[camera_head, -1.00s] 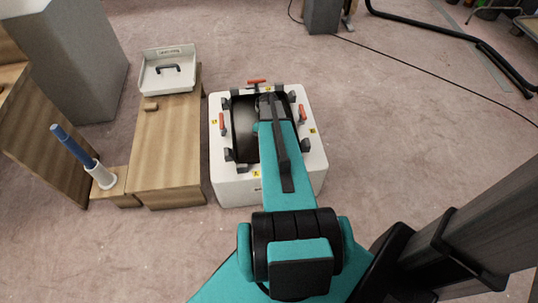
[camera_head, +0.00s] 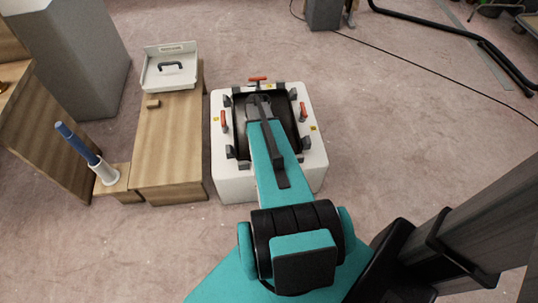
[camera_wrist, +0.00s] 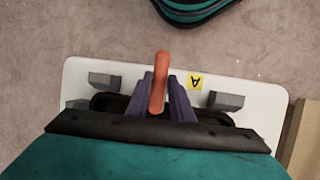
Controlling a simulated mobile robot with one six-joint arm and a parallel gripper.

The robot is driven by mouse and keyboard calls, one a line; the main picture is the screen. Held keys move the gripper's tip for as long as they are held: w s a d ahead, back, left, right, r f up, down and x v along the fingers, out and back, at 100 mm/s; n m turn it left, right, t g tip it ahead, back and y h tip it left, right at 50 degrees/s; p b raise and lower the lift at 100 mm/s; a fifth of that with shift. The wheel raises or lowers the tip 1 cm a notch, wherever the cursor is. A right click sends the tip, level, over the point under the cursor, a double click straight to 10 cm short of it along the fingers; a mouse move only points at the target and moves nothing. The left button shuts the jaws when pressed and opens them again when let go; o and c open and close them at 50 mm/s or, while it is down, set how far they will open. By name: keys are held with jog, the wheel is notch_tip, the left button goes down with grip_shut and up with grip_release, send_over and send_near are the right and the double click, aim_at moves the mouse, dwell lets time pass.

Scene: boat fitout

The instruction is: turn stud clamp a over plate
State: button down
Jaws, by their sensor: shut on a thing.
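Stud clamp a's orange handle (camera_wrist: 158,82) shows in the wrist view beside the yellow label A (camera_wrist: 195,82). The purple-grey fingers of my gripper (camera_wrist: 158,100) are shut on it, one on each side. The handle points up the picture, away from the dark opening; its exact tilt is unclear. The clamp's foot is hidden behind my fingers and wrist. The plate (camera_head: 286,125) shows as a dark surface inside the white housing (camera_head: 232,180); my arm covers its middle. In the head view my gripper and this clamp are hidden under my arm.
Other orange-handled clamps stand at the housing's left (camera_head: 224,121), right (camera_head: 303,113) and back (camera_head: 257,79). Grey blocks line the opening. A wooden bench (camera_head: 168,150) with a white tray (camera_head: 150,80) and a blue-handled tool (camera_head: 75,142) are to the left.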

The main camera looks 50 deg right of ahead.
jog(key=shift+d, duration=0.25)
jog(key=c, duration=1.7)
grip_release()
jog(key=shift+o, duration=0.4)
jog(key=shift+a, duration=0.1)
jog(key=v, duration=1.3)
jog(key=shift+w+r, duration=0.2)
jog(key=shift+r, duration=0.15)
